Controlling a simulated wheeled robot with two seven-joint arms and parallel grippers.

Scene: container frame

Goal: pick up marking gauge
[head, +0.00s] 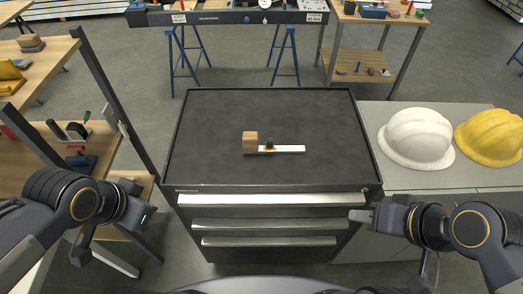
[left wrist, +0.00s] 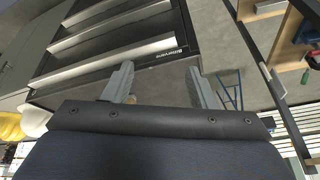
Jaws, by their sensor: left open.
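The marking gauge (head: 275,148) lies on the dark top of a drawer cabinet (head: 215,115), near its middle. It has a wooden block at its left end and a pale beam pointing right. My left gripper (head: 132,185) is left of the cabinet, well apart from the gauge. In the left wrist view its two fingers (left wrist: 163,88) are spread, with the cabinet's drawer fronts beyond. My right gripper (head: 360,215) is by the cabinet's front right corner, apart from the gauge. Its fingers overlap in the view, so its opening is unclear.
A white hard hat (head: 416,138) and a yellow hard hat (head: 490,137) sit on a grey surface to the right. A wooden shelf unit with a dark post (head: 100,85) stands left. The cabinet top around the gauge is clear.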

